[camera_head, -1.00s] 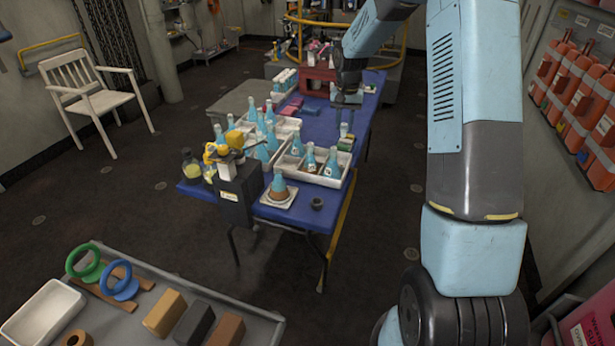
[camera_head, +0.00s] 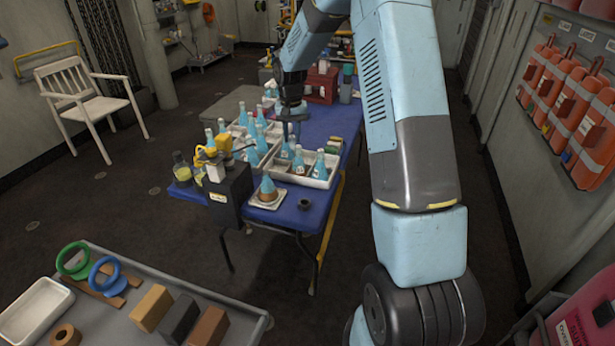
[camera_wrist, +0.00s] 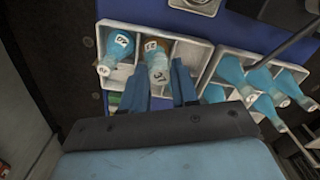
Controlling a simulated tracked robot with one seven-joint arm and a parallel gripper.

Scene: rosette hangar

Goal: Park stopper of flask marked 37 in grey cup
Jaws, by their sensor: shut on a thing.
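My gripper (camera_head: 291,128) points down over the white divided crate (camera_head: 318,183) on the blue table. In the wrist view its two blue fingers (camera_wrist: 161,78) close around the pale, numbered top of a blue flask, apparently its stopper (camera_wrist: 161,76). The mark looks like 37, but it is small. That flask has a brownish lower part (camera_wrist: 153,46). Another blue flask (camera_wrist: 121,50), with a number like 36, stands beside it. The grey cup (camera_head: 304,204) is small, dark and upright near the table's front right corner. I cannot tell whether the stopper is seated.
A second white crate (camera_wrist: 220,58) holds several blue flasks. A blue flask with a brown base (camera_head: 267,190) stands on a white plate at the front. A dark box (camera_head: 230,190) with yellow parts is left of it. Table around the cup is clear.

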